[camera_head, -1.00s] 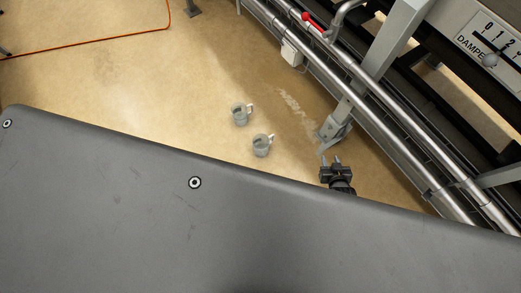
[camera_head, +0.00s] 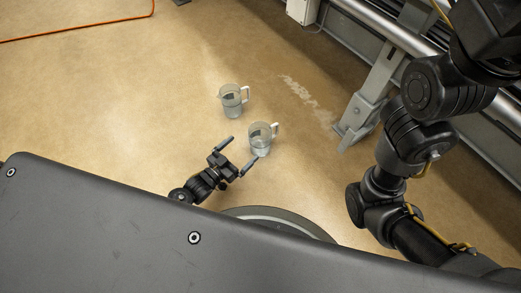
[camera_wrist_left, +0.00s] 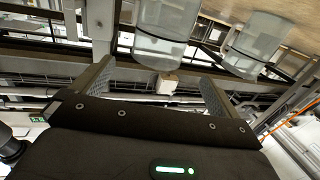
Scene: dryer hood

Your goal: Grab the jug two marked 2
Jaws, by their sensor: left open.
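Two clear grey jugs with white handles on their right stand upright on the tan floor. The far jug (camera_head: 231,101) is left of the near jug (camera_head: 261,141). I cannot read a number on either. My left gripper (camera_head: 243,148) is open and empty, just left of and in front of the near jug, its fingers pointing toward the jugs.
A grey metal frame leg (camera_head: 366,112) stands on the floor right of the jugs, with pipes behind it. A white box (camera_head: 302,10) is at the top. An orange cable (camera_head: 90,29) lies at the far left. The floor left of the jugs is clear.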

